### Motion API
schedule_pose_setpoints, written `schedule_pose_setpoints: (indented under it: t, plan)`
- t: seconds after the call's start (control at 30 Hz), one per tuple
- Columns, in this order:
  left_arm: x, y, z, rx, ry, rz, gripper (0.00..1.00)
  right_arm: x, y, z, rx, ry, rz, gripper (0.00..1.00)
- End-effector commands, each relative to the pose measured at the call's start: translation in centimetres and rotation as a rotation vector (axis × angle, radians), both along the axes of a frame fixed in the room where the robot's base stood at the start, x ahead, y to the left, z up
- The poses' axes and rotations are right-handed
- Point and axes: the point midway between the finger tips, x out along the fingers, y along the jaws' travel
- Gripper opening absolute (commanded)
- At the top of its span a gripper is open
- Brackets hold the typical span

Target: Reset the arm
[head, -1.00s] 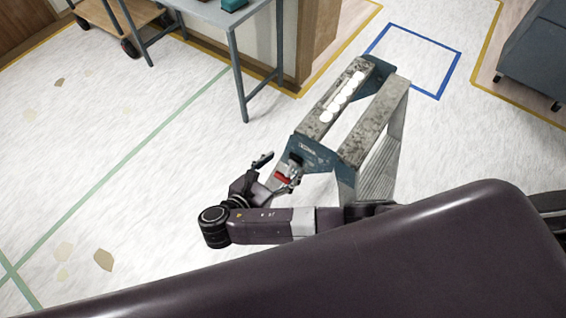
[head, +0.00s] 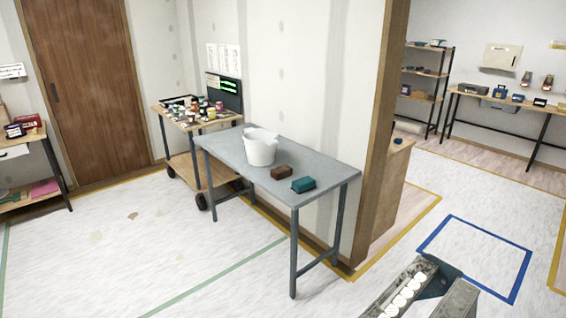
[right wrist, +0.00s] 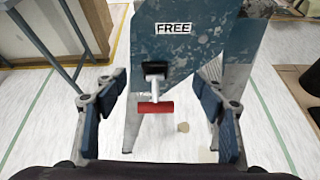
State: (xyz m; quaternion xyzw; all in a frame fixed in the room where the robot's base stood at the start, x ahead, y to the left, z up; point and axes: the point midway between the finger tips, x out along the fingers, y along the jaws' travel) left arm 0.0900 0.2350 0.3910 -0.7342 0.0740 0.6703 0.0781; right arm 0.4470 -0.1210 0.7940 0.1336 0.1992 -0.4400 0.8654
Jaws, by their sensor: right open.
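My right gripper (right wrist: 160,112) is open and empty in the right wrist view, its blue-padded fingers spread to either side. Between and beyond the fingers is a red-handled tool or lever (right wrist: 155,107) on the blue end plate (right wrist: 178,50) of a step platform, below a label reading FREE. The fingers appear apart from the red handle. In the head view only the top of the platform (head: 412,290) shows at the bottom edge. Neither gripper nor arm shows in the head view.
A grey table (head: 325,176) holds a white bucket (head: 260,148), a brown block (head: 282,172) and a teal block (head: 303,184). A wheeled cart (head: 180,165) stands behind it. A wall end (head: 385,130) is right of the table. The floor at left is clear.

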Motion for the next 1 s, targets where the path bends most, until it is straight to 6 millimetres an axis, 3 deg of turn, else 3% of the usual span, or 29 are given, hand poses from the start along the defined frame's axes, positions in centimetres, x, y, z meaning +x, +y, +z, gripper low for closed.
schedule_pose_setpoints:
  t: [0.2, 0.4, 0.6, 1.0]
  plan:
    - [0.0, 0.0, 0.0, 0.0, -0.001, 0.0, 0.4, -7.6, 1.2, -4.8, 0.572, 0.014, -0.362, 0.64]
    - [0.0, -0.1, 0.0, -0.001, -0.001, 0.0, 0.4, -12.6, 0.0, -4.9, 1.042, -0.124, -0.872, 0.64]
    - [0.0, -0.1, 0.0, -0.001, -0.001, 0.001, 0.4, -14.4, -2.8, -2.8, 1.261, -0.291, -1.196, 0.64]
    - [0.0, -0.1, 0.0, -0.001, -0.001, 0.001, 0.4, -16.4, -8.0, 1.8, 1.471, -0.569, -1.551, 0.64]
